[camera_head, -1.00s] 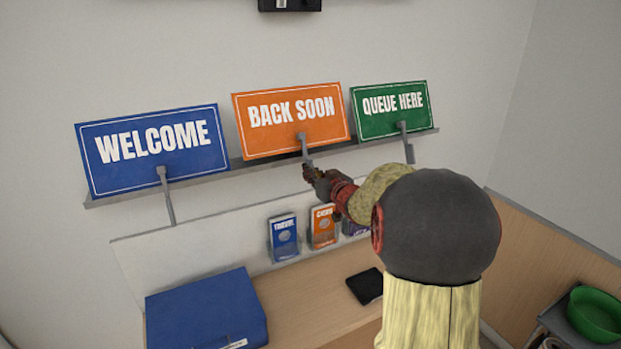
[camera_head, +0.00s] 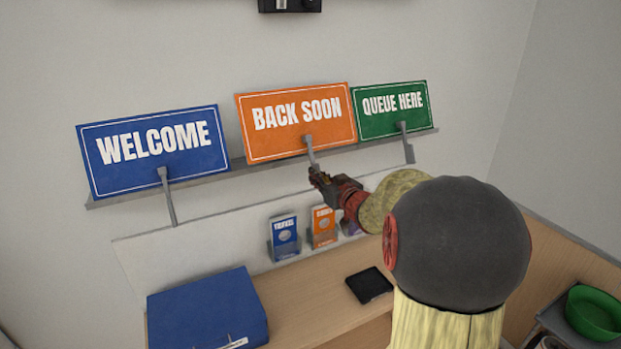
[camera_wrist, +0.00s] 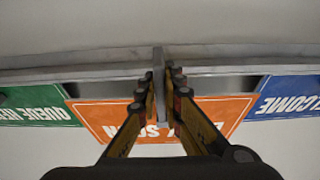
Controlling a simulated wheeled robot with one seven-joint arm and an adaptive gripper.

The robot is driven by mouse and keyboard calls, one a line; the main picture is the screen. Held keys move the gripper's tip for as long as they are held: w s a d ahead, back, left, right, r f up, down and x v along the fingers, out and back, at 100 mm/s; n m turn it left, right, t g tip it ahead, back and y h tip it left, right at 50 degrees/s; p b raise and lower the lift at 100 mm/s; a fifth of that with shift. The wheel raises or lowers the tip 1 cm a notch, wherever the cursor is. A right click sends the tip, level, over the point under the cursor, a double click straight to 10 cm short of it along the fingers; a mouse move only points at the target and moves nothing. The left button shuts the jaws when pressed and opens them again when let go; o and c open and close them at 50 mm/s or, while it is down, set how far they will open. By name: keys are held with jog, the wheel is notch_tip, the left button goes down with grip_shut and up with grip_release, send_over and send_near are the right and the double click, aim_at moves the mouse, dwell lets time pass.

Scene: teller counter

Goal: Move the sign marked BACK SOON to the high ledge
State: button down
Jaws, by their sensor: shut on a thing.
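The orange BACK SOON sign (camera_head: 275,140) stands between the other two signs, tilted back, at the narrow grey ledge (camera_head: 222,172) on the wall. Its grey stem (camera_head: 309,150) hangs down in front of it. My gripper (camera_head: 316,174) is shut on the lower part of this stem. In the wrist view the fingers (camera_wrist: 161,92) close on the stem from both sides, with the orange panel (camera_wrist: 92,118) behind them. The panel's right edge meets or slightly overlaps the green sign in the head view. Whether its lower edge still touches the ledge I cannot tell.
The blue WELCOME sign (camera_head: 115,170) is at left and the green QUEUE HERE sign (camera_head: 385,125) at right, each with a grey stem. Below are leaflet holders (camera_head: 284,240), a blue binder (camera_head: 205,305) and a black pad (camera_head: 370,285). A black box (camera_head: 290,6) is above.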

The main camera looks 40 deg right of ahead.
jog(key=shift+r+p+v, duration=0.2)
jog(key=shift+p+v, duration=0.7)
jog(key=shift+v, duration=2)
